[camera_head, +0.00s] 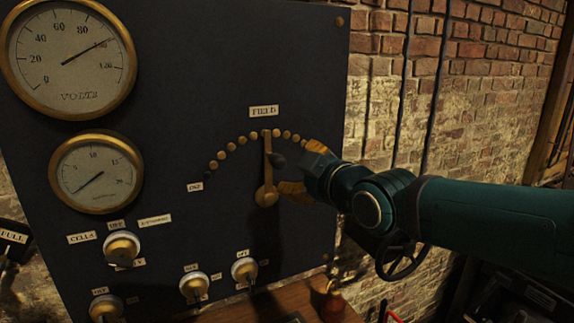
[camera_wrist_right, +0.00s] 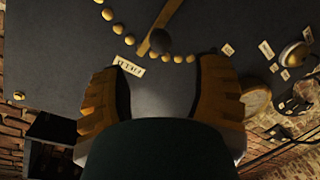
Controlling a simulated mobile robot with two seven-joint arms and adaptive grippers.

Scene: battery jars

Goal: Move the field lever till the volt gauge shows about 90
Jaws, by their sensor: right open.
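The volt gauge (camera_head: 68,95), brass-rimmed, is at the upper left of the dark panel; its needle points up and right, over the mark at about 100. The brass field lever (camera_head: 267,175) stands nearly upright from its round pivot, its tip at the arc of brass studs. Its dark knob (camera_head: 278,160) sticks out from the panel. My right gripper (camera_head: 294,170) is open just right of the knob, its orange fingers apart. In the right wrist view the knob (camera_wrist_right: 160,41) shows beyond and between the open fingertips (camera_wrist_right: 160,75). My left gripper is out of view.
A smaller gauge (camera_head: 97,172) sits below the volt gauge. Several brass-and-white switches (camera_head: 122,247) line the lower panel. A FIELD label (camera_head: 264,111) is above the studs. A brick wall (camera_head: 470,90) is to the right, and a wooden ledge (camera_head: 285,300) runs below the panel.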

